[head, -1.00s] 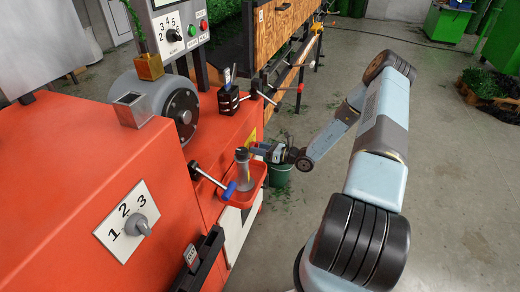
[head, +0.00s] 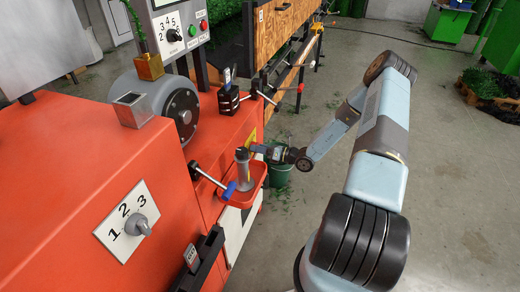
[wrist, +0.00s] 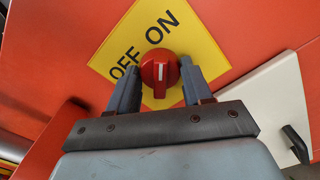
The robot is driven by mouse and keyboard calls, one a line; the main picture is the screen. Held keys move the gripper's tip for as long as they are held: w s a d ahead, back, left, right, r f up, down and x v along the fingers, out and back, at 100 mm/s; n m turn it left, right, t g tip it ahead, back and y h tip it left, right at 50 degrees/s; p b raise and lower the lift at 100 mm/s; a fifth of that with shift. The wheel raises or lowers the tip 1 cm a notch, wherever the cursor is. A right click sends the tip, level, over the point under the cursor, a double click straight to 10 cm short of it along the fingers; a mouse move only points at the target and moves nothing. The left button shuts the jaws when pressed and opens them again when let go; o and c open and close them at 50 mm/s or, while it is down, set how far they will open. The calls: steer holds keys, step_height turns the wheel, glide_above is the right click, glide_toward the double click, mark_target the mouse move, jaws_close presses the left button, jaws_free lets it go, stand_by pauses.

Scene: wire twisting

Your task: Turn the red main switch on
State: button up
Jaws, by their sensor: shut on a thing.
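The red main switch (wrist: 160,72) is a round knob with a white line, set on a yellow plate (wrist: 200,62) marked OFF and ON. In the wrist view the white line stands upright, its upper end toward the word ON. My gripper (wrist: 158,84) has one finger on each side of the knob and is shut on it. In the head view my gripper (head: 262,150) reaches the front of the red machine; the knob is hidden there, and only a sliver of the yellow plate (head: 251,139) shows.
A red tray (head: 252,190) with a grey cylinder (head: 243,168) sits just in front of my gripper. A blue-tipped lever (head: 230,190) sticks out nearby. The floor to the right is open.

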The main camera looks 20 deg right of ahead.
steer(key=shift+a, duration=0.15)
steer(key=o, duration=1)
steer(key=shift+o, duration=0.2)
steer(key=v, duration=1.4)
